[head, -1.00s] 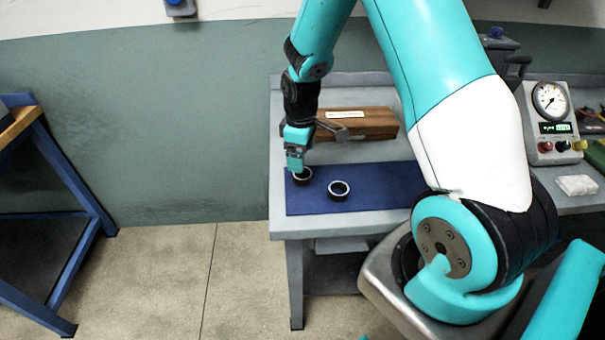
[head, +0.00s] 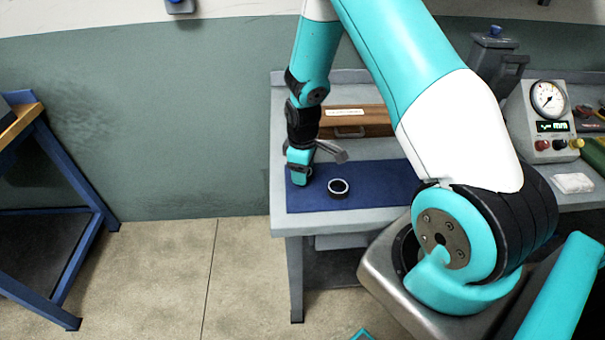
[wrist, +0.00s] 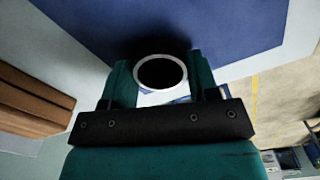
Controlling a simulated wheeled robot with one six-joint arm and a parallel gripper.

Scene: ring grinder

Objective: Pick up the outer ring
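One ring (head: 338,195) lies in the open in the head view, to the right of my gripper (head: 300,182). The wrist view shows a ring (wrist: 161,56) between the two fingers of my gripper (wrist: 158,68), with one finger on each side. The fingers stand apart; whether they touch the ring is unclear. The pictures do not clearly show which ring is the outer one.
The blue mat (head: 385,180) lies on a grey bench (head: 278,222). A wooden box (head: 365,121) stands behind the mat. A gauge unit (head: 540,125) and a white cloth (head: 573,183) are on the right. A blue-framed stand (head: 60,210) is at the far left.

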